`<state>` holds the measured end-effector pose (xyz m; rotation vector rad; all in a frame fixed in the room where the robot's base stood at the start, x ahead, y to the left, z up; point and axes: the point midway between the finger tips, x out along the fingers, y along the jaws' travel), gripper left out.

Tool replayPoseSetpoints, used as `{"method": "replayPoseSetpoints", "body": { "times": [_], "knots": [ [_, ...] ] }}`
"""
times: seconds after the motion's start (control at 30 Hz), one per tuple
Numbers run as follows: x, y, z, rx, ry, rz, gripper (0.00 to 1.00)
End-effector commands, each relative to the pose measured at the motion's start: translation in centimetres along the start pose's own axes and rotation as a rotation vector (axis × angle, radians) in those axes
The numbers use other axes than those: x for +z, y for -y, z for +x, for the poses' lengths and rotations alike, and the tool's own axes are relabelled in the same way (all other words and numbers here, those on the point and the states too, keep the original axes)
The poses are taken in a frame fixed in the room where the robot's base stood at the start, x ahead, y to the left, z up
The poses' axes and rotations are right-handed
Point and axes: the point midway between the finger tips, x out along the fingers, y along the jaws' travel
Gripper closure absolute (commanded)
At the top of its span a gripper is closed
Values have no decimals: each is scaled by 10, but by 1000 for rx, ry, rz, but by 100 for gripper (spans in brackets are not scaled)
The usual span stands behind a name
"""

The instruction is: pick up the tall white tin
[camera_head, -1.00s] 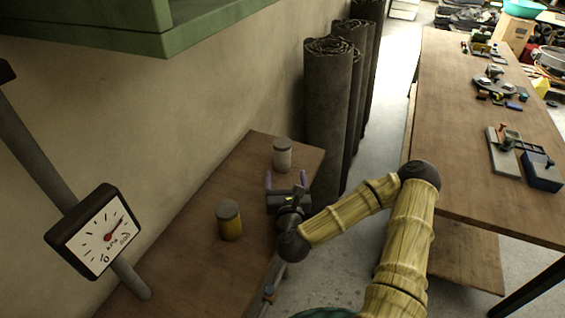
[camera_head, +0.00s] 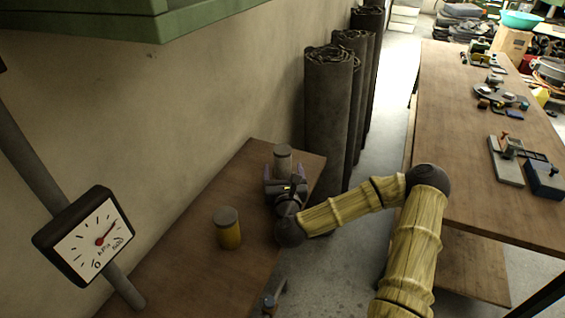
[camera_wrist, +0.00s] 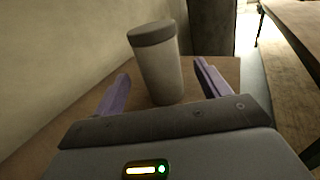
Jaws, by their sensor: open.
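The tall white tin (camera_head: 283,162) stands upright near the far end of the narrow wooden table by the wall. It has a grey lid. In the wrist view the tin (camera_wrist: 160,68) stands just ahead, between the lines of the two purple fingers. My gripper (camera_head: 283,176) is open, and its fingers point at the tin from the near side. In the wrist view my gripper (camera_wrist: 162,84) holds nothing. The tin's lower part is partly hidden by my gripper in the head view.
A yellow tin (camera_head: 228,228) with a grey lid stands nearer on the same table (camera_head: 180,272). Dark sheet rolls (camera_head: 328,120) stand upright past the table's far end. A pressure gauge (camera_head: 85,236) on a pipe is at the left, and a green shelf (camera_head: 140,22) hangs above.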

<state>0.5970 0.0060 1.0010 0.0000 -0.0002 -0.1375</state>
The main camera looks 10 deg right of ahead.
Motion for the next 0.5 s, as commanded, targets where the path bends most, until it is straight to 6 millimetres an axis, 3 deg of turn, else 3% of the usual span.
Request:
{"method": "replayPoseSetpoints", "body": {
  "times": [0.17,0.5],
  "knots": [
    [1,0,6,-2,1,0,25],
    [1,0,52,-2,1,0,25]
  ]
}}
